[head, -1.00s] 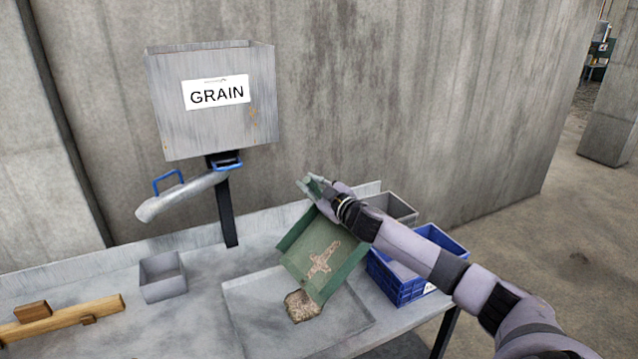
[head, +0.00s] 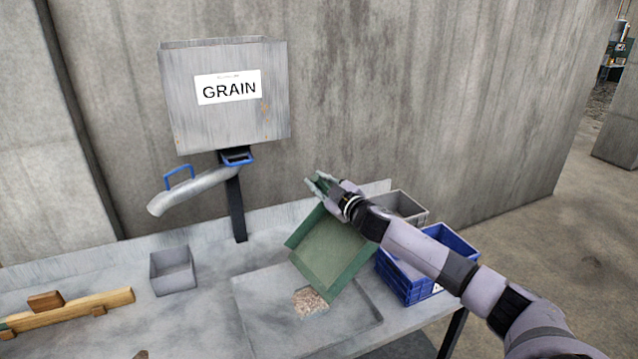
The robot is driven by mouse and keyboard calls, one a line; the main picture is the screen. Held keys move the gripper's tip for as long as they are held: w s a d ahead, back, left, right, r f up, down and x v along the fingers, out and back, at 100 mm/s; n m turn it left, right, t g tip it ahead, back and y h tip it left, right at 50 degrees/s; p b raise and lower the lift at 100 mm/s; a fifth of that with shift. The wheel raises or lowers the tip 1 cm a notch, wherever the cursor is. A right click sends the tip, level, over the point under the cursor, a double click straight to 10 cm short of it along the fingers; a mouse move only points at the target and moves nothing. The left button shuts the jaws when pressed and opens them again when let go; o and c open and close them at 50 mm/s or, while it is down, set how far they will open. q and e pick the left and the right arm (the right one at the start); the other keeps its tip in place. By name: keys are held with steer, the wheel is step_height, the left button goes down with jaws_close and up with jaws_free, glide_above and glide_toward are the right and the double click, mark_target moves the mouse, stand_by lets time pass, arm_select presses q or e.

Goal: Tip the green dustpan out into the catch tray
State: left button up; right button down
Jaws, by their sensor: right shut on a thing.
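The green dustpan (head: 332,250) is tilted steeply over the catch tray (head: 255,315), with its lower edge toward the tray. The visible inside of the pan looks bare. My right gripper (head: 322,184) is shut at the top of the pan, on its handle, which the fingers mostly hide. A small heap of tan grain (head: 310,303) lies in the shallow grey tray, just below the pan's lower edge. My left gripper is not in view.
A grey hopper marked GRAIN (head: 225,98) with a chute (head: 192,190) stands at the back. A small grey box (head: 173,271), a wooden piece (head: 75,310), a blue crate (head: 420,285) and a grey bin (head: 405,211) stand around the tray.

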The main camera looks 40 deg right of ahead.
step_height(320, 180, up, 6)
steer(key=p, duration=0.5)
steer(key=shift+f, duration=0.2)
steer(key=shift+r+m+p, duration=0.4)
steer(key=shift+m+p, duration=0.45)
steer(key=shift+m, duration=0.45)
steer(key=m+p, duration=0.1)
steer(key=r+m+p, duration=0.1)
steer(key=m+p, duration=0.1)
steer(key=shift+r+p, duration=0.3)
steer(key=shift+r+m, duration=0.1)
steer(key=shift+m, duration=0.9)
